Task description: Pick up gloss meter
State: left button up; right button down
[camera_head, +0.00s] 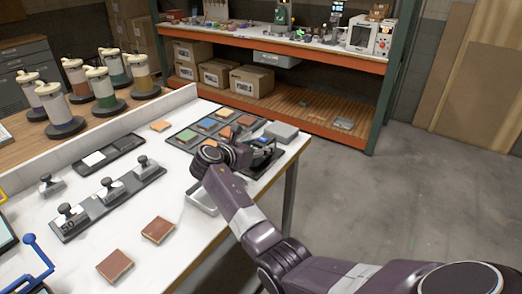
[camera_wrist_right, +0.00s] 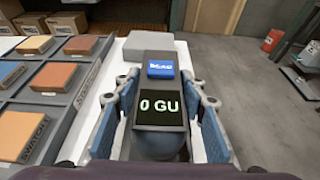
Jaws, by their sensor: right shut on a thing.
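The gloss meter (camera_wrist_right: 160,90) is a dark grey device with a blue label and a display reading "0 GU". In the right wrist view it stands between the two blue-padded fingers of my right gripper (camera_wrist_right: 162,112), which is shut on it. In the head view the gripper (camera_head: 258,150) is at the right end of the white table, and the meter (camera_head: 264,141) shows only in part behind it. I cannot tell whether the meter touches the table. My left gripper is not in view.
A swatch tray (camera_wrist_right: 74,88) with coloured tiles lies just left of the meter. A light grey box (camera_head: 281,131) is close behind it. Weights with knobs (camera_head: 110,188) and two brown tiles (camera_head: 158,229) are farther left on the table. The floor (camera_head: 400,190) at right is clear.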

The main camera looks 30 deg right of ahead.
jog(key=shift+r, duration=0.25)
